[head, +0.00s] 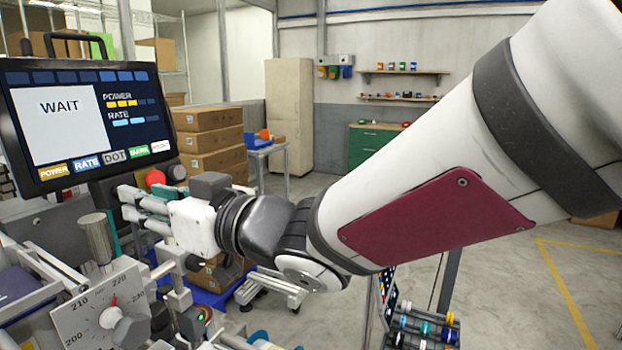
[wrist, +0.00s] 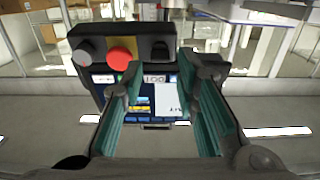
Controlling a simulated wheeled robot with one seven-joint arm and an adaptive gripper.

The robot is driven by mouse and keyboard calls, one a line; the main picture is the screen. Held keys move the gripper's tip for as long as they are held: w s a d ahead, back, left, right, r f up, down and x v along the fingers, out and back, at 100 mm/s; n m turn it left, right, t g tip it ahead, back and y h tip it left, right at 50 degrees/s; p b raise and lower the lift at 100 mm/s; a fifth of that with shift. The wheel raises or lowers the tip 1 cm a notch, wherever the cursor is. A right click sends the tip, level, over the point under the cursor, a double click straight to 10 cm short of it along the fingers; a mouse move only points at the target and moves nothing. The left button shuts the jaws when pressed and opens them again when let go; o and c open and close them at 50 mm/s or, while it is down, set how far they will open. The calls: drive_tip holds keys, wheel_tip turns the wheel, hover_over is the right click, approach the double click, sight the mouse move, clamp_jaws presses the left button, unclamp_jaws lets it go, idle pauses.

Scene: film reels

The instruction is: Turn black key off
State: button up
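A dark control box in the wrist view (wrist: 138,37) carries a grey round knob (wrist: 85,52), a red button (wrist: 121,58) and the black key (wrist: 158,48) side by side. The black key is at the right end of the row. My gripper (wrist: 158,78) is open, with its teal-lined fingers apart and nothing held between them. The key shows beyond the fingertips, roughly in line with the gap; the distance is hard to tell. In the head view my gripper (head: 126,204) is below the monitor, and the red button (head: 155,178) shows just above it. I cannot make out the key there.
The monitor (head: 62,115) reads WAIT, with POWER and RATE bars. A dial plate (head: 85,315) with a grey knob stands at the lower left, beside a metal cylinder (head: 96,238). Stacked cardboard boxes (head: 210,140) stand behind. Open floor lies to the right.

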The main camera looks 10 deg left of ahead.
drive_tip(key=shift+x, duration=2.1)
clamp_jaws()
drive_tip(key=shift+w+r+n+g+h+b, duration=0.1)
drive_tip(key=shift+n+g+h+b, duration=0.45)
drive_tip(key=shift+n, duration=2.75)
drive_tip(key=shift+w+n+g+h+b, duration=0.1)
drive_tip(key=shift+n+g+b, duration=0.8)
drive_tip(key=shift+n, duration=2.4)
drive_tip(key=shift+w+r+n+g+h+b, duration=0.2)
drive_tip(key=shift+n+g+b, duration=0.55)
drive_tip(key=shift+n, duration=2.55)
drive_tip(key=shift+s+f, duration=0.1)
drive_tip(key=shift+s, duration=0.05)
